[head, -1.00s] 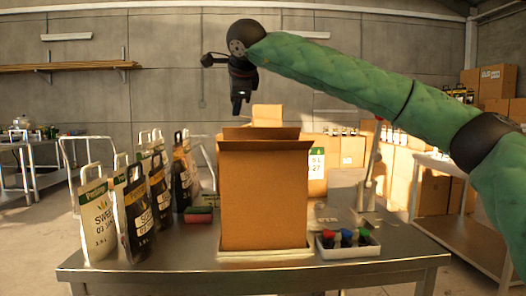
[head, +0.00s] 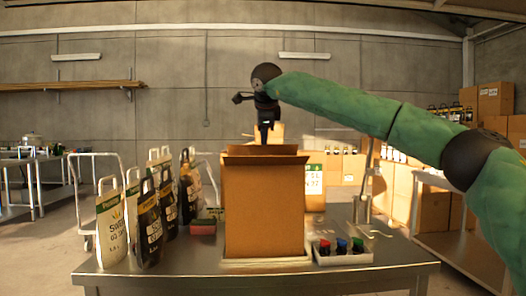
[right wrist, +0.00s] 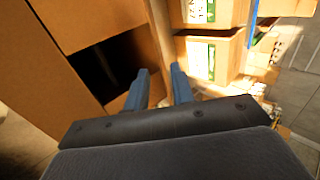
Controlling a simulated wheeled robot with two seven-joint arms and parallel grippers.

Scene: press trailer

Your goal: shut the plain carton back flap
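The plain brown carton (head: 265,212) stands upright on the metal table with its top open. Its near flap stands up, and the back flap (head: 262,150) shows as a strip above and behind it. My right gripper (head: 265,138) points down at the back of the carton top, its tips close to the back flap's upper edge; I cannot tell if they touch. In the right wrist view my right gripper (right wrist: 159,85) has its fingers apart, beside the carton's dark opening. Cardboard shows beyond the fingers. My left gripper is out of view.
Several printed bags (head: 147,220) stand at the table's left. A white tray (head: 343,256) with coloured-capped items sits right of the carton. A red-and-green block (head: 203,227) lies left of it. More boxes stand behind. The table (head: 170,278) is clear at its front edge.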

